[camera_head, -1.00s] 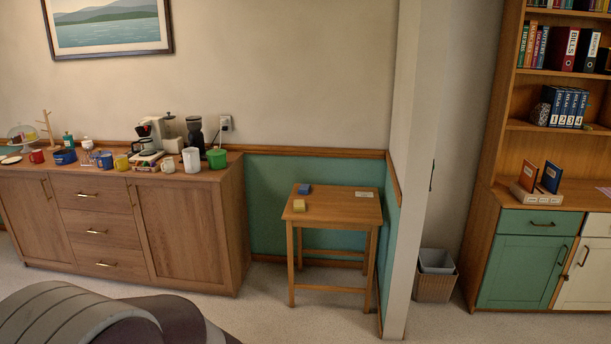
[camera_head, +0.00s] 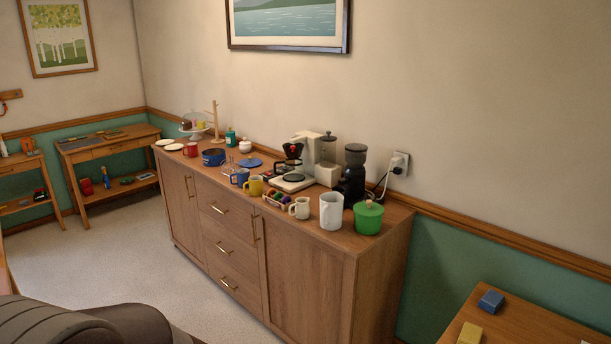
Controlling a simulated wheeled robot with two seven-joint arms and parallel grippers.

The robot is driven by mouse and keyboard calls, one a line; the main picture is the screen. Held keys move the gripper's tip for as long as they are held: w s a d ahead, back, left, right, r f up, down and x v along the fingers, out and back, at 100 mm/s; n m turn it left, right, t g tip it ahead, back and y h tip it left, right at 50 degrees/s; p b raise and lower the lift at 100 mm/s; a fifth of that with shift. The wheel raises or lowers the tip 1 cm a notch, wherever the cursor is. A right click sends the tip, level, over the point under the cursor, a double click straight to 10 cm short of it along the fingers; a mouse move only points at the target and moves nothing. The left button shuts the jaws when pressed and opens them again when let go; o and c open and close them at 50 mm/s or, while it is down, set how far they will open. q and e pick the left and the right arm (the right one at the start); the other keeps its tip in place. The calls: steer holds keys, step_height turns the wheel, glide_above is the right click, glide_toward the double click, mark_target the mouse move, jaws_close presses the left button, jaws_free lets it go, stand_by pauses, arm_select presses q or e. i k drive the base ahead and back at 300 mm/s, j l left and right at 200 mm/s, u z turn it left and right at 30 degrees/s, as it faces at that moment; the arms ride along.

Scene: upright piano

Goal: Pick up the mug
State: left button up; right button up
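Several mugs stand on the wooden sideboard (camera_head: 310,247) in the head view. A red mug (camera_head: 191,149) is toward the far left end. A blue mug (camera_head: 239,177) and a yellow mug (camera_head: 254,186) stand side by side near the middle front edge. A small cream mug or pitcher (camera_head: 300,208) stands further right, beside a taller white pitcher (camera_head: 331,211). I cannot tell which mug the task means. Neither of my grippers shows in the view.
A small table (camera_head: 510,325) stands at the lower right. Pale floor (camera_head: 120,255) is open left of the sideboard.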

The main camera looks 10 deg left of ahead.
mark_target(192, 147)
steer(key=i+j+u, duration=0.4)
steer(key=i, duration=0.15)
steer(key=i+u, duration=0.4)
steer(key=i, duration=0.15)
steer(key=i+u, duration=0.45)
steer(key=i, duration=0.15)
steer(key=i+l+u, duration=0.2)
steer(key=i+u, duration=0.2)
steer(key=i, duration=0.85)
steer(key=i+j+z, duration=0.1)
steer(key=i, duration=0.6)
steer(key=i+j+z, duration=0.1)
steer(key=i, duration=0.55)
steer(key=i+j, duration=0.25)
steer(key=i, duration=0.45)
steer(key=i+z, duration=0.45)
steer(key=i, duration=0.2)
steer(key=i+j+z, duration=0.1)
steer(key=i+z, duration=0.4)
steer(key=i, duration=0.15)
